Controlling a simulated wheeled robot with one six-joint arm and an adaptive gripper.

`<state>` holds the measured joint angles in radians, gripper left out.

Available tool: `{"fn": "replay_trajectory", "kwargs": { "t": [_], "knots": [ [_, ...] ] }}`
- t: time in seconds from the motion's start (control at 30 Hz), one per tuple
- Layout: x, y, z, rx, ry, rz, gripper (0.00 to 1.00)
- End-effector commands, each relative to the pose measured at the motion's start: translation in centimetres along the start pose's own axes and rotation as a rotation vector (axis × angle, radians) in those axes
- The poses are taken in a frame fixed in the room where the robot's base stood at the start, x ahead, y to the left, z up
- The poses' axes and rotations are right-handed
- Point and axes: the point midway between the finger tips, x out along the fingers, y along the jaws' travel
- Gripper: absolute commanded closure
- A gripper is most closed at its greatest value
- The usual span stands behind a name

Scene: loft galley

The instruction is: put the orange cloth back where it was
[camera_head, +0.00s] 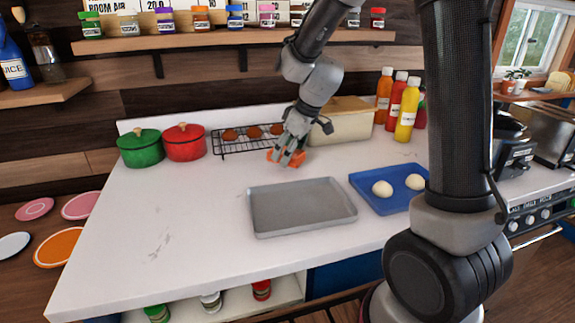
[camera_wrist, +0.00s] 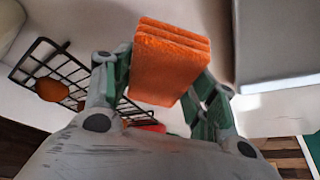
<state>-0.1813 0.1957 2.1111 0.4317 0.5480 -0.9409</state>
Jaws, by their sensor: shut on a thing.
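The orange cloth (camera_wrist: 168,65) is a thick folded block between the two fingers of my gripper (camera_wrist: 162,88) in the wrist view. My gripper (camera_head: 289,155) is shut on it. In the head view the orange cloth (camera_head: 273,156) shows partly behind the fingers, over the white counter, between the wire rack and the grey tray. I cannot tell whether the cloth touches the counter.
A black wire rack (camera_head: 229,147) with several brown round items is behind my gripper. A cream bin (camera_head: 340,127) stands behind right. A grey tray (camera_head: 300,206) lies in front, and a blue tray (camera_head: 395,205) with two white balls lies right. The counter's left front is clear.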

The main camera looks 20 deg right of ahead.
Motion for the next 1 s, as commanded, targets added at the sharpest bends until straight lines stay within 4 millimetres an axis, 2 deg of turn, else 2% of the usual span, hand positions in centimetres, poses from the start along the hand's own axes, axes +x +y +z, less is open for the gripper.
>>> {"fn": "replay_trajectory", "kwargs": {
  "t": [0.3, 0.67, 0.7, 0.8, 1.0],
  "knots": [
    [3.5, 0.0, 1.5, 0.000, -0.002, 0.000, 0.65],
    [4.0, 0.0, 1.7, -0.001, 0.000, 0.000, 0.65],
    [4.0, 0.0, 1.7, -0.001, 0.000, 0.000, 0.39],
    [4.0, 0.0, 1.6, -0.001, 0.000, 0.000, 0.21],
    [3.9, 0.0, 1.6, -0.001, 0.000, 0.001, 0.21]
  ]
}}
